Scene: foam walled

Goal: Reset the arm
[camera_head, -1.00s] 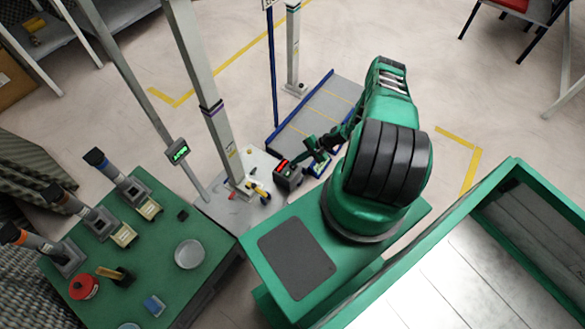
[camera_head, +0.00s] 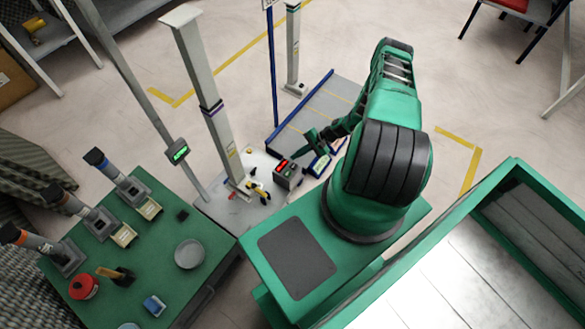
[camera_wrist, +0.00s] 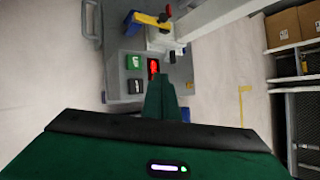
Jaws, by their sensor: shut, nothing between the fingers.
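My green arm rises from its mount at the right of the green bench top in the head view. My gripper (camera_head: 308,147) is at the arm's far end, just above and right of a dark box with a red display (camera_head: 287,172). In the wrist view my gripper (camera_wrist: 161,82) shows as green fingers closed together, with nothing between them. Part of the wrist is hidden behind the arm in the head view.
A grey post (camera_head: 208,95) stands left of the box. A blue-edged ramp (camera_head: 325,110) lies behind my gripper. A green table (camera_head: 150,255) with several devices and a white dish (camera_head: 189,254) is at the left. Open floor (camera_head: 450,90) lies at the upper right.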

